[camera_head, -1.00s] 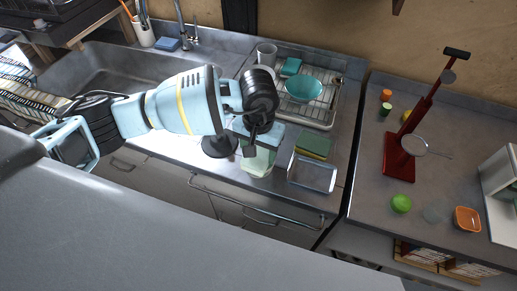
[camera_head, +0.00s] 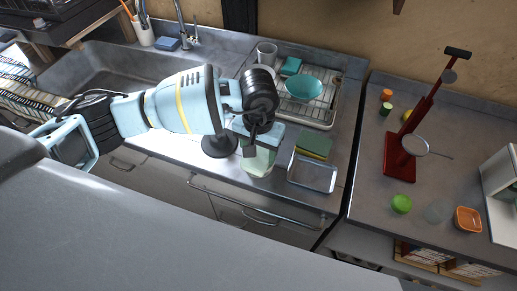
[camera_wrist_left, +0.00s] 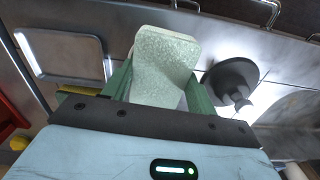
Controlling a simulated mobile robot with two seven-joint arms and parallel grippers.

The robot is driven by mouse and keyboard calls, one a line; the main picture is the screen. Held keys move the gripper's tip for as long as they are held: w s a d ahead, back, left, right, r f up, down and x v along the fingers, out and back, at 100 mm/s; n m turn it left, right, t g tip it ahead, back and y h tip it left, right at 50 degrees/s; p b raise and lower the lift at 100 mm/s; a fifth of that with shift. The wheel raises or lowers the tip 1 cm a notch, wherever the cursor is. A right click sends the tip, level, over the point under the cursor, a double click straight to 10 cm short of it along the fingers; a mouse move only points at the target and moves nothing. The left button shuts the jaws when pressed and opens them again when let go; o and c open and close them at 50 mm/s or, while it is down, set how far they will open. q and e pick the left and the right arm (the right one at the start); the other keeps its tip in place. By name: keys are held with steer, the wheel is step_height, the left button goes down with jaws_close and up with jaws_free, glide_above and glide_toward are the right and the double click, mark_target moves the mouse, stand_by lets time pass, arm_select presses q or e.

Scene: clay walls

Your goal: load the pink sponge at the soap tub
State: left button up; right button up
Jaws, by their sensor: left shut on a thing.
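My left gripper (camera_head: 259,150) points down over the front of the counter and is shut on a pale green, speckled block (camera_wrist_left: 165,62). In the left wrist view the block sits between the green fingers (camera_wrist_left: 160,85); its lower part is hidden by the gripper. In the head view the block (camera_head: 257,165) shows pale below the gripper. No pink sponge is recognisable. A shallow rectangular tray (camera_head: 312,174) lies to the right of the gripper; I cannot tell if it is the soap tub. It also shows in the left wrist view (camera_wrist_left: 65,75). My right gripper is not in view.
A green-and-yellow sponge (camera_head: 313,143) lies just behind the tray. A dark round-based object (camera_head: 219,146) stands left of the gripper. The dish rack (camera_head: 322,116) with a teal bowl (camera_head: 303,89) is behind. The sink (camera_head: 110,75) is at left, a red stand (camera_head: 400,155) at right.

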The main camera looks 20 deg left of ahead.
mark_target(258, 152)
arm_select(q)
steer(key=shift+s+f, duration=0.1)
steer(key=shift+f, duration=0.05)
steer(key=shift+r+p, duration=0.55)
steer(key=shift+r, duration=1.2)
steer(key=shift+r+p, duration=0.5)
steer(key=shift+r, duration=1.4)
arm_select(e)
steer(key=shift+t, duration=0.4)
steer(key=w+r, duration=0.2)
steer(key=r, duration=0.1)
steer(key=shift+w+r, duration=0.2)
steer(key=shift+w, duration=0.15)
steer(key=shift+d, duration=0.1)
arm_select(q)
steer(key=shift+a+r, duration=0.1)
steer(key=shift+a, duration=0.2)
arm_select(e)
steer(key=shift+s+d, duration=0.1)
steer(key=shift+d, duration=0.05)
arm_select(q)
steer(key=s+a+r+n, duration=0.1)
steer(key=s+a+r, duration=0.2)
steer(key=s+a, duration=0.4)
steer(key=shift+s+a+r, duration=0.15)
steer(key=shift+s+r, duration=0.25)
steer(key=shift+s, duration=0.55)
